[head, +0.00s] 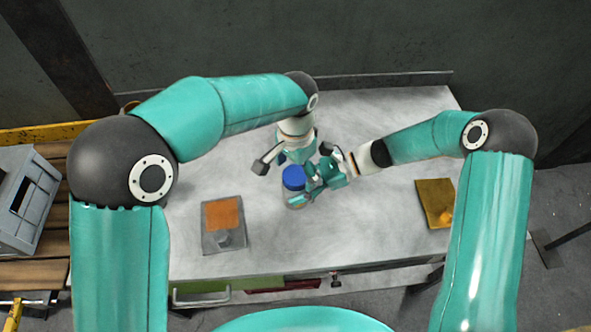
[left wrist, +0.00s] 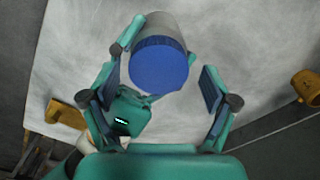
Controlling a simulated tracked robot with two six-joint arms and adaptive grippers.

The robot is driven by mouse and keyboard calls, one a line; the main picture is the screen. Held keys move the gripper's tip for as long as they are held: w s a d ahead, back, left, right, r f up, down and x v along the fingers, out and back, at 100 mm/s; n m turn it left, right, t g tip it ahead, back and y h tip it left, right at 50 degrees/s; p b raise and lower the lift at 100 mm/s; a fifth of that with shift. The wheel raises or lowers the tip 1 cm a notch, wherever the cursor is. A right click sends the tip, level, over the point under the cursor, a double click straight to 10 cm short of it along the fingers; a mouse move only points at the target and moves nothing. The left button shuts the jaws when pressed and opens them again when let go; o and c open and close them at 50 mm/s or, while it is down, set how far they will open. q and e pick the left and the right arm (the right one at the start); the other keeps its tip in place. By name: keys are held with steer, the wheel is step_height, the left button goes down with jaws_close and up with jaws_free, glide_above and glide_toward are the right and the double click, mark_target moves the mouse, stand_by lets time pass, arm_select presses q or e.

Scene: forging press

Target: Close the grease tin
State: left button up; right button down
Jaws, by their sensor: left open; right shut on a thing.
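The grease tin (head: 294,201) stands on the grey table near the middle, with a blue lid (head: 293,177) at its top. In the left wrist view the lid (left wrist: 160,65) faces me, in front of the grey tin body (left wrist: 166,27); whether it is fully seated I cannot tell. My left gripper (head: 292,160) is open, pointing down over the tin; in its wrist view its fingers (left wrist: 160,85) are apart on either side of the lid, not touching it. My right gripper (head: 312,186) is shut on the tin body from the right.
A grey tray with an orange pad (head: 222,214) lies left of the tin. A yellow tray (head: 435,197) with an orange round thing (head: 445,217) is at the right. A grey box (head: 25,200) sits on wooden slats at far left. The table's back right is clear.

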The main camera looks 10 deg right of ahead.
arm_select(q)
step_height(320, 180, up, 4)
steer(key=shift+r, duration=0.1)
steer(key=shift+c, duration=0.3)
steer(key=shift+r+n, duration=0.35)
steer(key=shift+n, duration=0.25)
step_height(320, 180, up, 3)
steer(key=n, duration=0.4)
steer(key=shift+r+n, duration=0.1)
steer(key=shift+n, duration=0.3)
steer(key=shift+f, duration=4.05)
steer(key=shift+c, duration=0.2)
